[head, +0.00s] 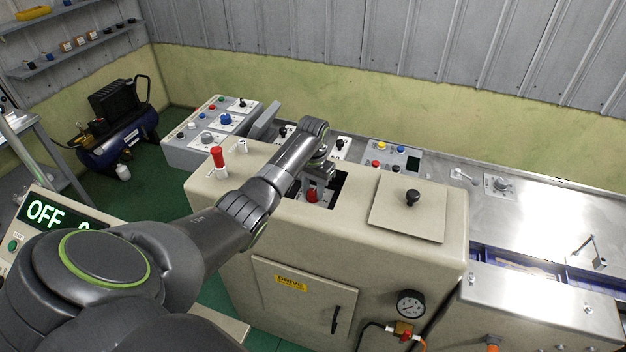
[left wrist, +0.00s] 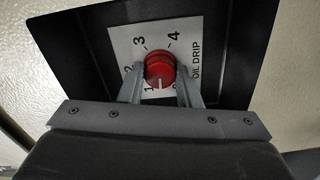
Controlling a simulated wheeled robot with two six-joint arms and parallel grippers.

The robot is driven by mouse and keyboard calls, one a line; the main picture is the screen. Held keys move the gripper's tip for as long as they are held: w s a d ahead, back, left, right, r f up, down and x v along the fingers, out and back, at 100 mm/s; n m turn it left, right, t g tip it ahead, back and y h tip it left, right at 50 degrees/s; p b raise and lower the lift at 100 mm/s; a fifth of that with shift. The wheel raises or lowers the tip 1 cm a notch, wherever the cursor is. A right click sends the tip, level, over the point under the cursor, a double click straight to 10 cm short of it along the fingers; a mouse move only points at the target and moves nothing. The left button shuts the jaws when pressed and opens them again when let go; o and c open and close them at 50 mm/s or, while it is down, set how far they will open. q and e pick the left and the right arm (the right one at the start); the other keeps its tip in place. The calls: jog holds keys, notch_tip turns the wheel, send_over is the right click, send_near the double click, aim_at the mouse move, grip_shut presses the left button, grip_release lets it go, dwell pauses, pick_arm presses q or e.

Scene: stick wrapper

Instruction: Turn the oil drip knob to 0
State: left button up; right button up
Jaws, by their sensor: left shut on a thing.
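The red oil drip knob (left wrist: 160,70) sits on a white dial plate (left wrist: 122,40) marked OIL DRIP, inside a black recess. The numbers 1, 2, 3 and 4 are readable; the mark at the lower right is partly hidden by a finger. The knob's white line points down in the left wrist view, between the 1 and that partly hidden mark. My left gripper (left wrist: 160,84) is shut on the knob, one finger on each side. In the head view, the red knob (head: 312,196) shows in the machine's top opening below my left gripper (head: 316,186). My right gripper is not in view.
A lid with a black knob (head: 412,197) lies right of the opening on the beige machine (head: 330,240). A red-handled lever (head: 217,157) stands to the left. Control panels (head: 205,135) are behind. An OFF display (head: 55,213) is at the lower left.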

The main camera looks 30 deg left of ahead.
pick_arm(q)
jog(key=n+p, duration=0.1)
jog(key=n, duration=0.1)
jog(key=shift+r+n, duration=0.15)
jog(key=shift+n, duration=0.25)
jog(key=shift+w+n, duration=0.1)
jog(key=shift+n, duration=1.8)
jog(key=o, duration=1)
